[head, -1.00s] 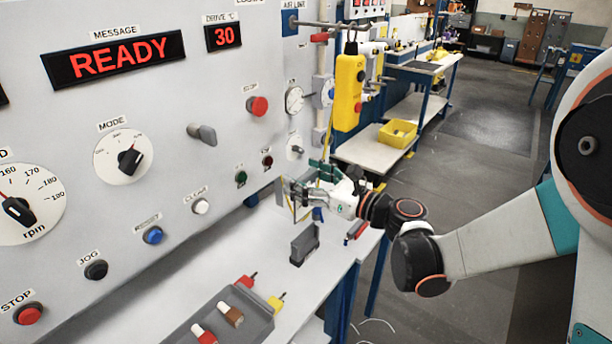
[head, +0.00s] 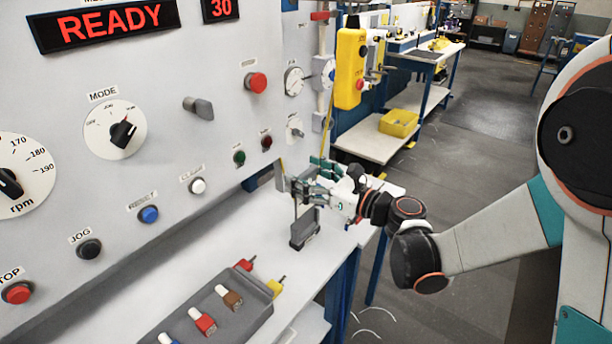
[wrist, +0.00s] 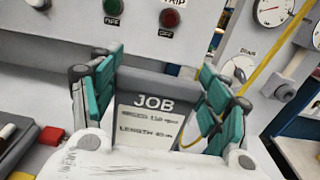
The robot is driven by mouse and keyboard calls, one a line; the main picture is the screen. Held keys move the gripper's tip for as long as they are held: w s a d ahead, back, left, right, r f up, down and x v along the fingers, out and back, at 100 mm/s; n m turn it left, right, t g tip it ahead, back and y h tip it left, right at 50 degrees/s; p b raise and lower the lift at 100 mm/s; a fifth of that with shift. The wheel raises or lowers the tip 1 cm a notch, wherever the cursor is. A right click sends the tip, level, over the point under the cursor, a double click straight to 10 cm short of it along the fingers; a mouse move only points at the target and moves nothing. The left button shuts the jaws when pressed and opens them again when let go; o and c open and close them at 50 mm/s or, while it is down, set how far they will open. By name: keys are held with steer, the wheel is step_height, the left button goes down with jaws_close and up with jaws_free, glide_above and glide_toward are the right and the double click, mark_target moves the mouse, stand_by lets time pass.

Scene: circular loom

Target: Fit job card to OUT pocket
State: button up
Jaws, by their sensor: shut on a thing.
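The job card (wrist: 150,118), a pale sheet in a grey frame headed JOB, stands between the teal finger pads in the wrist view. My gripper (wrist: 155,100) is shut on it. In the head view, my gripper (head: 310,190) is beside the control panel, above the white bench, with the card small and partly hidden by the fingers. A grey upright plate (head: 281,178) is at the panel by the fingers; I cannot tell whether it is the OUT pocket. No OUT label is readable. The card's lower end is hidden in the wrist view.
A dark grey stand (head: 305,232) is on the bench just below my gripper. A grey tray (head: 225,318) with coloured plugs lies nearer. The panel (head: 190,65) has knobs and buttons jutting out. A yellow pendant (head: 349,68) hangs behind, and a yellow cable runs down near the fingers.

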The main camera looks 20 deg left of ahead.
mark_target(306, 212)
steer(key=shift+f, duration=0.1)
stand_by(0.3)
steer(key=shift+f+b, duration=0.4)
steer(key=shift+b, duration=0.05)
steer(key=shift+f+b, duration=0.6)
steer(key=shift+f, duration=0.05)
steer(key=shift+f+b, duration=1.2)
steer(key=shift+f, duration=1)
steer(key=o, duration=1.3)
steer(key=shift+c, duration=0.2)
steer(key=shift+d, duration=0.1)
steer(key=v, duration=1.1)
steer(key=shift+s+d, duration=0.2)
steer(key=shift+d, duration=0.15)
